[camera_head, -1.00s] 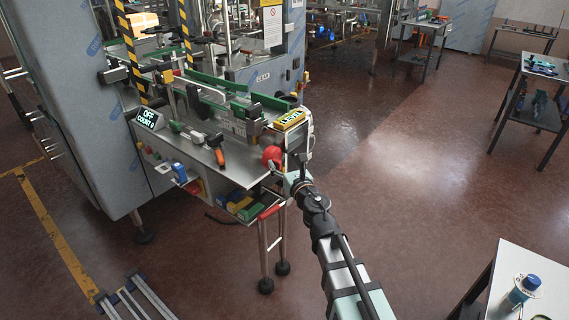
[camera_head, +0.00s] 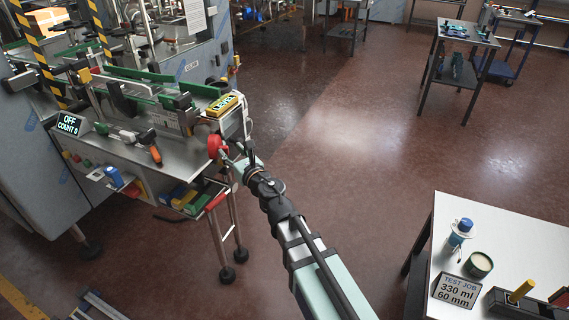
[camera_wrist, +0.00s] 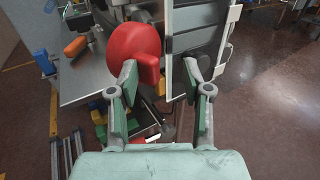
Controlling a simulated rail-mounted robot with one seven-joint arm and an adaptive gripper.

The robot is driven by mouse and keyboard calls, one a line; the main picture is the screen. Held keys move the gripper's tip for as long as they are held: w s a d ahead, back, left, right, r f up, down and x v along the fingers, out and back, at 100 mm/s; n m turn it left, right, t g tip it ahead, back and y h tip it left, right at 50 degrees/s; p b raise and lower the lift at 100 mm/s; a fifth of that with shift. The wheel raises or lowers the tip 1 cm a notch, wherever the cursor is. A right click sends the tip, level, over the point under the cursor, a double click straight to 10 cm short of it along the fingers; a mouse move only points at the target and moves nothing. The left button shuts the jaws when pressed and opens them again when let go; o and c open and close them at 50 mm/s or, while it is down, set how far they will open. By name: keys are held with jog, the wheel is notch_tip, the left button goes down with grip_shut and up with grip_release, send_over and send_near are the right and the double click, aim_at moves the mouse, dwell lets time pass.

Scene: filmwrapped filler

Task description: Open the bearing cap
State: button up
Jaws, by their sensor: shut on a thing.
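The red round part (camera_head: 215,147), which I take to be the bearing cap, is at the right end of the machine's steel table. In the wrist view the red cap (camera_wrist: 134,52) is large, with a red tab on its right side. My gripper (camera_wrist: 160,77) has one green-padded finger at the left of this tab and the other farther right, beside a grey panel edge (camera_wrist: 181,45). It is shut on the red cap, though the exact contact is partly hidden. In the head view my gripper (camera_head: 231,161) is small and at the cap. The bearing behind the cap is hidden.
A yellow-topped box (camera_head: 222,106) stands just above the cap. An orange-handled tool (camera_head: 154,153) lies on the steel table (camera_head: 185,160). A shelf with coloured blocks (camera_head: 190,198) is below. A white-topped workbench (camera_head: 480,225) stands at lower right. The floor between is clear.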

jog(key=s+d+b, duration=0.2)
jog(key=d+b, duration=0.5)
jog(key=d, duration=0.4)
jog(key=shift+s, duration=0.4)
dwell(0.8)
jog(key=b, duration=0.3)
jog(key=shift+s+d, duration=0.1)
jog(key=shift+d, duration=0.3)
jog(key=d+b, duration=0.1)
jog(key=b, duration=0.2)
jog(key=d+b, duration=0.1)
jog(key=b, duration=0.3)
jog(key=shift+s+f, duration=0.1)
jog(key=shift+s, duration=0.15)
jog(key=shift+s+d, duration=0.2)
jog(key=shift+d, duration=0.5)
jog(key=shift+s+d, duration=0.15)
jog(key=shift+d, duration=0.55)
jog(key=shift+r+p, duration=0.2)
jog(key=shift+p, duration=0.3)
